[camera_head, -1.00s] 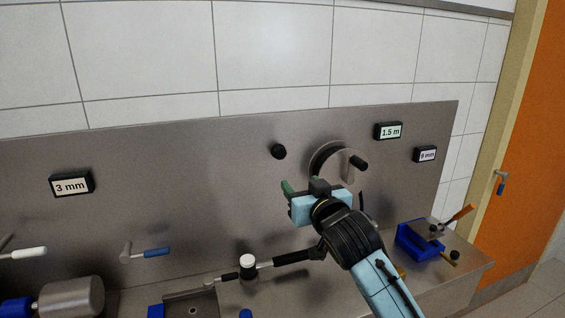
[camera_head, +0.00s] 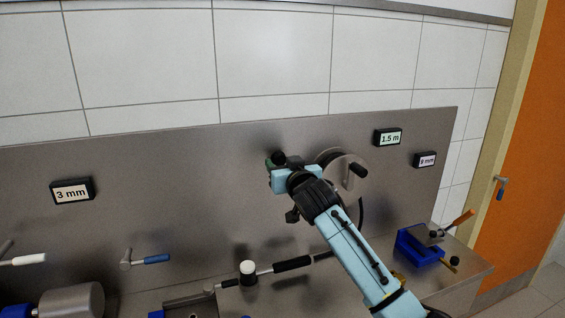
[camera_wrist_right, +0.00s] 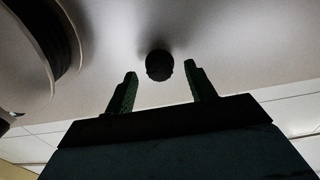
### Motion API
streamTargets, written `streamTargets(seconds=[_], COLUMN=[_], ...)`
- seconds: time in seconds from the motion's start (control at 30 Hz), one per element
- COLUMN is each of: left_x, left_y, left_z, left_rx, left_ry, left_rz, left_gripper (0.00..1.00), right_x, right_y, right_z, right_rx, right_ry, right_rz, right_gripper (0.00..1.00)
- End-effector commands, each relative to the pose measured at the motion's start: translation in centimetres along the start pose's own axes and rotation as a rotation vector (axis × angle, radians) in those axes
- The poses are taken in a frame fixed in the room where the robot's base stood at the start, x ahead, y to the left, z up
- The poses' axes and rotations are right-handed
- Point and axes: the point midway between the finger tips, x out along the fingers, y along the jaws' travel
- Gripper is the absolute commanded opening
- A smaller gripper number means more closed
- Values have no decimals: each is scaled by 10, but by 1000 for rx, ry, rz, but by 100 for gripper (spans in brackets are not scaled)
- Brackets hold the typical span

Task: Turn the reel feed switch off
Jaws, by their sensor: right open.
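The round black knob on the steel back panel, which I take to be the reel feed switch, shows in the right wrist view (camera_wrist_right: 159,65) and just past my gripper in the head view (camera_head: 279,158). My right gripper (camera_head: 275,162) is up at the knob. In the right wrist view its two green fingers (camera_wrist_right: 160,90) are open, one to each side of the knob, with gaps on both sides. I cannot tell how far the fingertips reach around it. My left gripper is not in view.
The reel (camera_head: 340,175) with its black crank handle is just right of my gripper. Display boxes read 1.5 m (camera_head: 388,138) and 3 mm (camera_head: 72,190). A blue-handled lever (camera_head: 147,258) is at the left.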

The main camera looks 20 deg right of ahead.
Motion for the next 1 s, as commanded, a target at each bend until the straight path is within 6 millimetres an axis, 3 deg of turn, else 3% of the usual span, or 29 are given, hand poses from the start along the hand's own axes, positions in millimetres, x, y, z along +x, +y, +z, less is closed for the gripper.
streamTargets(seconds=[0.47,0.8,1.0], left_x=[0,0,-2], left_y=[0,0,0], left_z=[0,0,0], left_rx=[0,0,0], left_ry=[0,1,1], left_rz=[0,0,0], left_gripper=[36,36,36], right_x=[11,11,11], right_y=[0,0,0], right_z=[0,0,0], right_rx=[0,0,-9], right_ry=[0,0,0], right_rz=[-1,0,0], right_gripper=[55,13,10])
